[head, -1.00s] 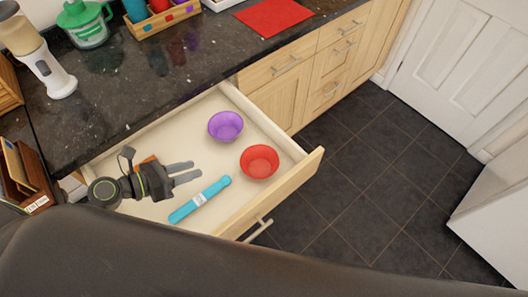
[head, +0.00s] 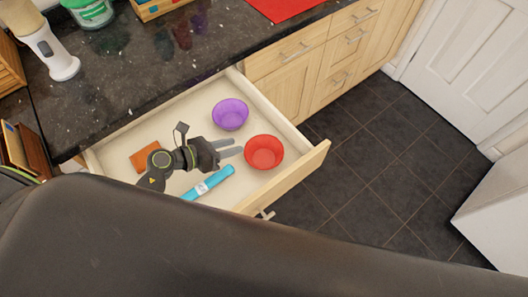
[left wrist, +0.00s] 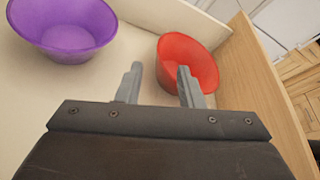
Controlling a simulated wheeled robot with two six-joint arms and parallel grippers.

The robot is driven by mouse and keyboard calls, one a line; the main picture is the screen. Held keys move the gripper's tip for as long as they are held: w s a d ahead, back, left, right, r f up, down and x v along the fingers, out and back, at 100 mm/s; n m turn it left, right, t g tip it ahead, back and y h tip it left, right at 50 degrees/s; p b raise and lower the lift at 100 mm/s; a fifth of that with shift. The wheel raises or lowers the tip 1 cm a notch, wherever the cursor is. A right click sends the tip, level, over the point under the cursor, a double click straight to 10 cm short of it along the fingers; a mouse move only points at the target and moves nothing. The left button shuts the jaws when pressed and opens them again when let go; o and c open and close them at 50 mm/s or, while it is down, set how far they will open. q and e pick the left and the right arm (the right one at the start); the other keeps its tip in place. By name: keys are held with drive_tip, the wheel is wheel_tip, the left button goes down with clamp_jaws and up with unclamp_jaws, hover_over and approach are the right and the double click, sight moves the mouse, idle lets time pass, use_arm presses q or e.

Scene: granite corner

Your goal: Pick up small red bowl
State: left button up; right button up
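The small red bowl (head: 264,152) sits upright in the open drawer, near its front right corner. It also shows in the left wrist view (left wrist: 190,60), just beyond my fingertips and partly behind the right finger. My left gripper (head: 240,147) is over the drawer, just left of the red bowl. Its two fingers are apart with nothing between them, as the left wrist view (left wrist: 160,78) shows. Whether a finger touches the bowl I cannot tell. My right gripper is not in view.
A purple bowl (head: 230,114) stands behind the gripper in the drawer. A blue strip-like item (head: 213,181) and an orange-brown block (head: 145,157) lie in the drawer. The drawer's front panel (head: 290,172) rises right of the red bowl. A dark granite counter (head: 150,75) lies behind.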

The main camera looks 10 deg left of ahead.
sight(252, 141)
use_arm(q)
drive_tip(key=shift+x, duration=1.25)
drive_tip(key=p+x, duration=0.1)
drive_tip(key=x, duration=0.3)
drive_tip(key=shift+w+d+p, duration=0.15)
drive_tip(key=shift+d+p, duration=0.1)
drive_tip(key=shift+p, duration=0.05)
drive_tip(key=shift+w+d+f, duration=0.1)
drive_tip(key=shift+w+d, duration=0.1)
clamp_jaws()
